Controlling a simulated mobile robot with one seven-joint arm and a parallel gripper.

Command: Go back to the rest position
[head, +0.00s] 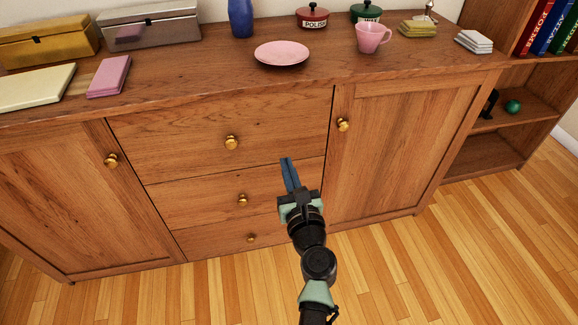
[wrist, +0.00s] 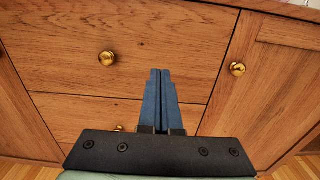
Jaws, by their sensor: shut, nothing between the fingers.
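My gripper (head: 288,172) is in front of the wooden sideboard (head: 290,93), before its drawers and near the right door. Its two blue fingers are closed together with nothing between them. In the wrist view my gripper (wrist: 160,75) points at the sideboard front, with the top drawer's brass knob (wrist: 107,58) to its left and the right door's brass knob (wrist: 238,69) to its right. The fingers appear apart from both knobs. The drawers and doors look shut.
On the sideboard top are a pink plate (head: 282,53), a pink cup (head: 372,38), a blue vase (head: 241,18), a gold box (head: 48,40), a silver box (head: 149,26) and a pink book (head: 109,76). An open bookshelf (head: 490,152) stands at right. The wood floor (head: 420,275) in front is clear.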

